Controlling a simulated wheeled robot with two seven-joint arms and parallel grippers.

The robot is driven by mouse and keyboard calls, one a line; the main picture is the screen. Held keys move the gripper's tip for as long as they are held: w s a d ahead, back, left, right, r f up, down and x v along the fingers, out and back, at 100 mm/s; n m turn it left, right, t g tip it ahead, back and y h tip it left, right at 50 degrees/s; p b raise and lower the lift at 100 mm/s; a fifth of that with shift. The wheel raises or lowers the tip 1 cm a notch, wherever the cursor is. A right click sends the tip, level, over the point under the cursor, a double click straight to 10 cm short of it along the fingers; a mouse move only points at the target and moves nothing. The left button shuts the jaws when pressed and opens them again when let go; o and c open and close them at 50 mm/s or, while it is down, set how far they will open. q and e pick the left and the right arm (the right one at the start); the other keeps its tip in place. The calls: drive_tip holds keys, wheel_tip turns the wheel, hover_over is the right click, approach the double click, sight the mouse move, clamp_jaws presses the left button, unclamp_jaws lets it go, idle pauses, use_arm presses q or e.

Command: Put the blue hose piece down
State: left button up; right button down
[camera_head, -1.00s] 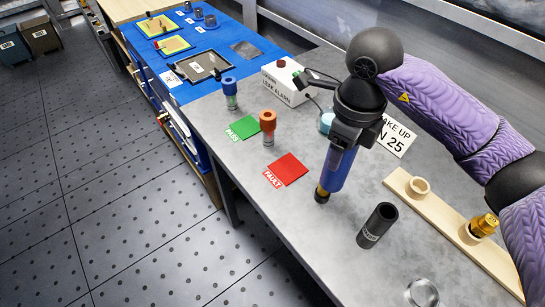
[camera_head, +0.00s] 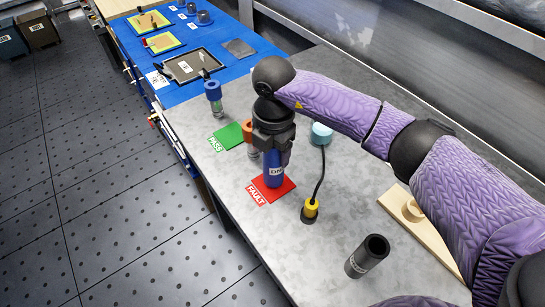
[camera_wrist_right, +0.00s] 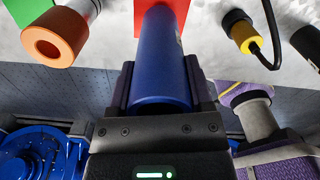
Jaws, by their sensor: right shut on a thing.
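The blue hose piece (camera_head: 274,172) is an upright dark blue tube with a white label. It stands at the red FAULT card (camera_head: 285,188) in the head view; I cannot tell whether its lower end touches the card. My right gripper (camera_head: 272,148) is shut around its upper part from above. In the wrist view the blue hose piece (camera_wrist_right: 162,60) lies between the two fingers of the right gripper (camera_wrist_right: 162,85), with the red card (camera_wrist_right: 190,12) beyond its far end. My left gripper is not in view.
An orange-topped fitting (camera_head: 248,128) stands close beside the gripper, left. A yellow connector (camera_head: 310,209) on a black cable stands right of the card. A black tube (camera_head: 367,256) and wooden rack (camera_head: 430,236) are nearer. The green PASS card (camera_head: 228,136) lies further back.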

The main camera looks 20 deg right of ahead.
drive_tip(key=shift+f, duration=0.9)
drive_tip(key=shift+r, duration=0.15)
unclamp_jaws()
wheel_tip(320, 180, up, 12)
drive_tip(key=p, duration=0.2)
